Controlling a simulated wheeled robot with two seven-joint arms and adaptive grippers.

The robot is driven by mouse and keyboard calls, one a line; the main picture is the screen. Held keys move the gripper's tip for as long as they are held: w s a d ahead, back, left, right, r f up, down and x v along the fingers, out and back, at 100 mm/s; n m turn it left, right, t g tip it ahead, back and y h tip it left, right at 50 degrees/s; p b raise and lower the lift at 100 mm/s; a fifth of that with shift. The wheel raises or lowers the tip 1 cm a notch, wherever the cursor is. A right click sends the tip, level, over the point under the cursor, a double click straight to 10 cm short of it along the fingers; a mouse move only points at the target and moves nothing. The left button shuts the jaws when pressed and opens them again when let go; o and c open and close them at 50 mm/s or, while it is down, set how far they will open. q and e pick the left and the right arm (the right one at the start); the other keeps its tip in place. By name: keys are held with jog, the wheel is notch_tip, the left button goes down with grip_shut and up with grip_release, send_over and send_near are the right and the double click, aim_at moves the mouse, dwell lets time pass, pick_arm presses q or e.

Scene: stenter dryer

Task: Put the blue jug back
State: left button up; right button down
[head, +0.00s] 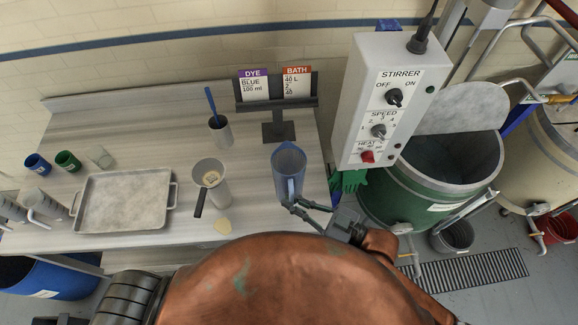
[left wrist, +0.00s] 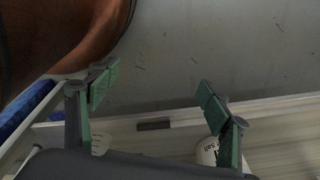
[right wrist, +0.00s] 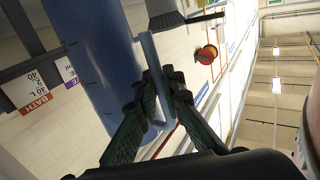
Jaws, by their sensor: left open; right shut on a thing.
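The blue jug (head: 289,165) is at the right end of the metal table, in front of the sign stand, and looks upright in the head view. I cannot tell whether its base touches the table. My right gripper (head: 312,207) is shut on the jug's handle; the right wrist view shows the fingers (right wrist: 162,98) around the handle, beside the blue jug wall (right wrist: 88,50). My left gripper (left wrist: 155,95) is open and empty in the left wrist view. It is hidden in the head view.
The table (head: 256,205) also holds a sieve (head: 209,174), a metal tray (head: 125,203), a cup with a blue tool (head: 221,133), small blue and green cups (head: 68,161), and clear jugs (head: 45,203). The stirrer box (head: 385,100) and green vat (head: 440,170) stand close on the right.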

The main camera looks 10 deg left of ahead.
aim_at(300, 191)
jog(key=w+b, duration=0.1)
jog(key=b, duration=0.1)
jog(key=w+f+b, duration=0.1)
jog(key=b, duration=0.1)
jog(key=w+a+f+b, duration=0.1)
jog(key=w+b, duration=0.1)
jog(key=shift+f, duration=0.25)
jog(key=w+b, duration=0.1)
jog(key=b, duration=0.1)
jog(key=w+f+b, duration=0.1)
jog(key=b, duration=0.1)
jog(key=shift+w+a, duration=0.2)
jog(key=shift+w+a+f, duration=0.15)
jog(key=shift+w, duration=0.45)
jog(key=shift+w+a+f, duration=0.1)
jog(key=shift+w+f, duration=0.05)
jog(key=shift+w, duration=0.4)
pick_arm(q)
jog(key=s+f+b, duration=0.1)
jog(key=s+f, duration=0.3)
jog(key=f, duration=0.7)
jog(key=shift+s+f+g, duration=0.35)
jog(key=shift+s+g, duration=0.05)
pick_arm(e)
jog(key=w+a+f, duration=0.1)
jog(key=w+f, duration=0.3)
jog(key=f, duration=0.4)
jog(key=shift+w+f, duration=0.35)
jog(key=shift+f, duration=0.05)
